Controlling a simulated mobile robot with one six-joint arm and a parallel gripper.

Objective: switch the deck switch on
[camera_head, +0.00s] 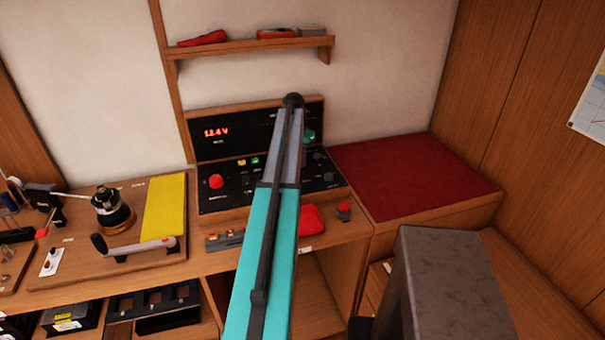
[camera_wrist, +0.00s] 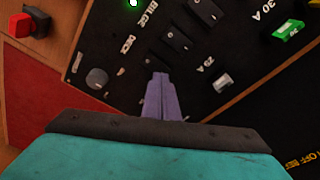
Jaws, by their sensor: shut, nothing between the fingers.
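The deck switch (camera_wrist: 155,64) is a small dark rocker on the black switch panel, beside the white DECK label (camera_wrist: 125,43) in the wrist view. My gripper (camera_wrist: 160,80) is shut and empty, with its grey-purple fingertips right at the lower edge of this rocker. I cannot tell whether they touch it, nor which way the rocker is tipped. In the head view my arm crosses the switch panel (camera_head: 232,197) and hides its middle. The deck switch cannot be made out there.
Two more rockers line up beyond the deck switch, near the BILGE label (camera_wrist: 137,12). A grey knob (camera_wrist: 97,78) and a green fuse (camera_wrist: 288,31) flank them. A red knob (camera_head: 216,181) is on the panel's left. A red cushion (camera_head: 405,175) lies right; a shelf (camera_head: 250,45) hangs above.

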